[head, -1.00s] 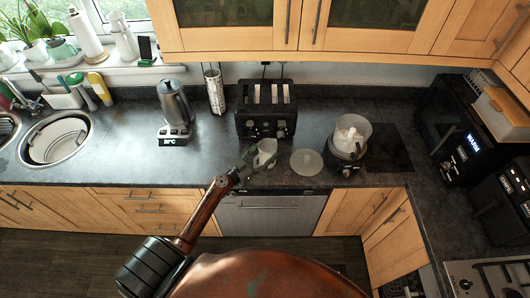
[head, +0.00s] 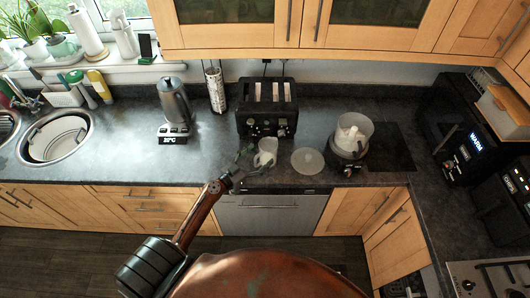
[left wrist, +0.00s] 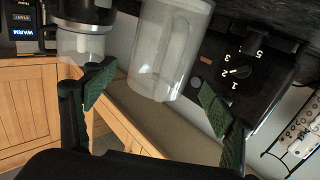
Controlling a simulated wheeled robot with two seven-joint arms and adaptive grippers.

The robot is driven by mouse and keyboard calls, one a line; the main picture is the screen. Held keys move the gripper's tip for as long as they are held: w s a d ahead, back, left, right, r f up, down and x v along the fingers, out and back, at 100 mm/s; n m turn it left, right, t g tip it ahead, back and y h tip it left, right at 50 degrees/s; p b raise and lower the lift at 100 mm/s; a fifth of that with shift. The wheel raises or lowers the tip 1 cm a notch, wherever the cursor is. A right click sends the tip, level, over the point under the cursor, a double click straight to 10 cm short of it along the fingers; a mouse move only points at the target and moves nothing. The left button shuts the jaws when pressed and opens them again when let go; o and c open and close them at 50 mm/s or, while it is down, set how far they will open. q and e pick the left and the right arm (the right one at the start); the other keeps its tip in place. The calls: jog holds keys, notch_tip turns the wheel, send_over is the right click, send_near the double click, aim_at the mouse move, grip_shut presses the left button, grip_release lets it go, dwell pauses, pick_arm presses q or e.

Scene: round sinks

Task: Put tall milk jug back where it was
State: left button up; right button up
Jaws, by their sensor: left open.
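The tall milk jug (head: 265,153) is a pale, translucent jug standing upright on the dark counter in front of the toaster. It also shows in the left wrist view (left wrist: 170,48), ahead of and partly between the spread fingers. My left gripper (head: 252,162) is open at the jug's near left side, and its open green-padded fingers show in the left wrist view (left wrist: 155,82) with nothing clamped. Whether a finger touches the jug I cannot tell. My right gripper is not in view.
A black toaster (head: 267,112) stands just behind the jug. A round pale lid (head: 307,161) and a food processor (head: 350,140) are to its right. A kettle (head: 174,104) is on the left. The counter between kettle and jug is clear.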

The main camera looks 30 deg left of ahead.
pick_arm(q)
jog(key=b+v, duration=0.2)
jog(key=v, duration=0.4)
jog(key=shift+s+a+f, duration=0.1)
jog(key=shift+s+f, duration=0.1)
jog(key=shift+s, duration=0.1)
jog(key=shift+s+a+r+b, duration=0.1)
jog(key=shift+s+b, duration=0.15)
jog(key=shift+s, duration=0.15)
jog(key=shift+s+a+r+b, duration=0.1)
jog(key=shift+s+b, duration=0.15)
jog(key=shift+s, duration=0.1)
